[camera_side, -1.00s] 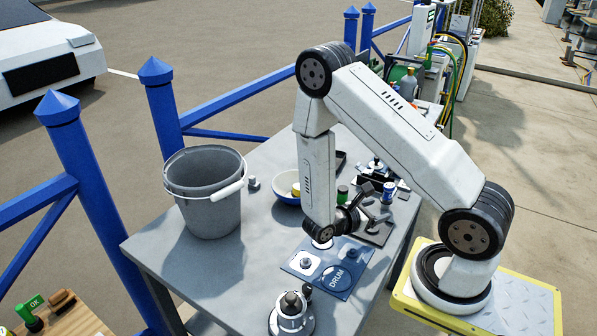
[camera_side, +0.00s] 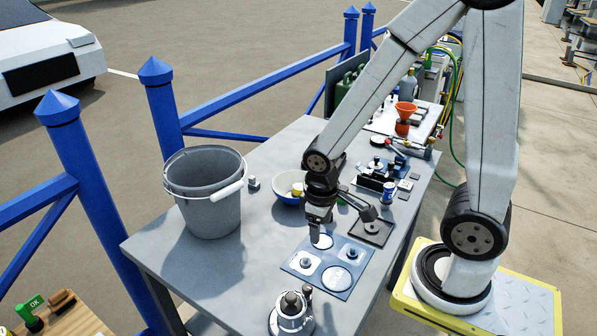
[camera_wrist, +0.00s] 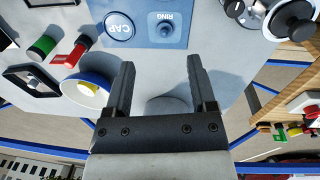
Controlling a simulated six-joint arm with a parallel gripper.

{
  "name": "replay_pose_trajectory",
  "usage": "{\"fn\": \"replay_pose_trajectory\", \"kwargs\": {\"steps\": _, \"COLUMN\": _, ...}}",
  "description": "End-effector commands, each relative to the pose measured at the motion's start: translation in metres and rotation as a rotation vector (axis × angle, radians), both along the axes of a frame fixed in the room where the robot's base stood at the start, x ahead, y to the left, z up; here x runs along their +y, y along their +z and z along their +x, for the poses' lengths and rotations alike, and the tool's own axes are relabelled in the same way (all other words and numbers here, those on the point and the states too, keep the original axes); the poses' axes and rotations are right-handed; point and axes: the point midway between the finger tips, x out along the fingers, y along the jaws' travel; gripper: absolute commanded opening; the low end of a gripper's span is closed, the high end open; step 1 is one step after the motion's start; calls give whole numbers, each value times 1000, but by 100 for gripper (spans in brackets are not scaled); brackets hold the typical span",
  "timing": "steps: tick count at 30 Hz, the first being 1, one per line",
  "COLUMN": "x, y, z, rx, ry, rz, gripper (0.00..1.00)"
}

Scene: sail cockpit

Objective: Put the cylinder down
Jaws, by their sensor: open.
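My gripper (camera_side: 316,236) points down near the far-left edge of the blue mat, its jaws apart. In the wrist view the gripper (camera_wrist: 158,75) shows nothing between its fingertips. A small green cylinder (camera_wrist: 42,46) with a dark end and a red piece (camera_wrist: 78,52) lie to the left there. In the side view the green cylinder is mostly hidden behind my gripper. A blue and white can (camera_side: 388,192) stands farther right. I cannot tell which one the task means. The mat (camera_side: 318,272) has round labelled spots; CAP and RING read in the wrist view.
A grey bucket (camera_side: 205,205) stands on the table's left. A blue bowl (camera_side: 288,197) with a yellow thing inside is behind my gripper. A chrome winch (camera_side: 291,314) is at the near edge. Tools and a dark tray (camera_side: 371,231) lie on the right.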

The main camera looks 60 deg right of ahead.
Motion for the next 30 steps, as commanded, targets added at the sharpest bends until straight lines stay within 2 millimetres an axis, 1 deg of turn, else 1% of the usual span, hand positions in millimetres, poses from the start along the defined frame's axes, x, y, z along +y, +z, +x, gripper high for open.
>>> {"fn": "replay_pose_trajectory", "kwargs": {"steps": 1, "x": 6, "y": 8, "z": 6, "rx": -60, "ry": -23, "rz": 24, "gripper": 72}}
{"fn": "replay_pose_trajectory", "kwargs": {"steps": 3, "x": 11, "y": 15, "z": 12, "rx": -122, "ry": -53, "rz": 51, "gripper": 72}}
{"fn": "replay_pose_trajectory", "kwargs": {"steps": 6, "x": 16, "y": 23, "z": 19, "rx": -184, "ry": -82, "rz": 77, "gripper": 72}}
{"fn": "replay_pose_trajectory", "kwargs": {"steps": 9, "x": 18, "y": 27, "z": 21, "rx": -213, "ry": -96, "rz": 91, "gripper": 72}}
{"fn": "replay_pose_trajectory", "kwargs": {"steps": 30, "x": 19, "y": 28, "z": 22, "rx": -218, "ry": -99, "rz": 92, "gripper": 72}}
